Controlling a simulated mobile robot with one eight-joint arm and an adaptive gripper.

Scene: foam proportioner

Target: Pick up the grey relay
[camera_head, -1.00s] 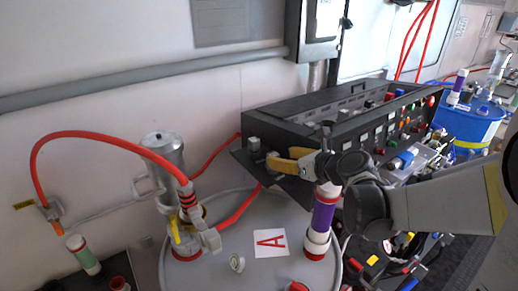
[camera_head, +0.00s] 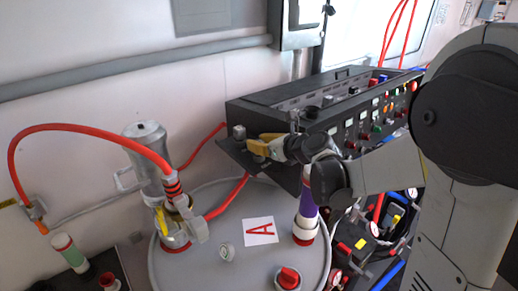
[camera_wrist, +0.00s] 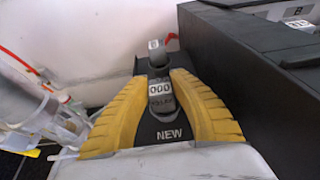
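A grey relay (camera_wrist: 160,92) with a white label marked "000" stands between the yellow fingers of my gripper (camera_wrist: 161,82) in the wrist view. One finger is on each side of it, with tips very close to its sides; I cannot see whether they touch. In the head view my gripper (camera_head: 258,146) is at the left end of the black control box, over its side shelf, and hides most of the relay. A second grey block (camera_wrist: 155,47) stands farther along the shelf; it also shows in the head view (camera_head: 239,132).
The shelf (camera_wrist: 168,133) reads "NEW" near the fingers. The black box (camera_wrist: 240,70) rises close on the right. A grey drum (camera_head: 230,195) with an "A" sign stands below. A purple-banded tube (camera_head: 307,205) stands just under my wrist. A red hose runs behind.

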